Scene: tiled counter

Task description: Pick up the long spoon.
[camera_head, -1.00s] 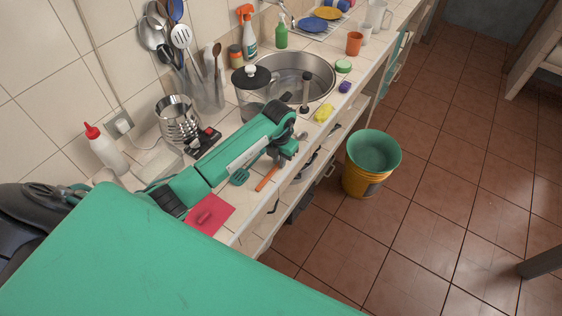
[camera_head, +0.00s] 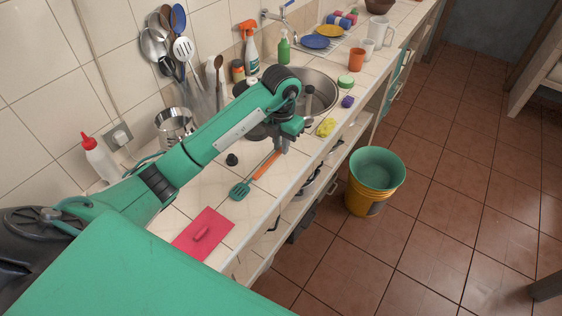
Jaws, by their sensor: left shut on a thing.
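The long spoon (camera_head: 266,164) has an orange handle and appears to end in a turquoise slotted head (camera_head: 240,190). It lies along the counter near the front edge, or just above it; I cannot tell which. My left gripper (camera_head: 284,146) is over the counter at the upper end of the orange handle, shut on it. Its fingertips are small and partly hidden by my wrist, so the grip itself is hard to see. My right gripper is not in view.
A red board (camera_head: 203,233) lies at the near end of the counter. The sink (camera_head: 322,92), a yellow sponge (camera_head: 326,127) and a purple block (camera_head: 347,102) are beyond my gripper. A metal canister (camera_head: 173,124) stands by the wall. A yellow bucket (camera_head: 363,198) stands on the floor.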

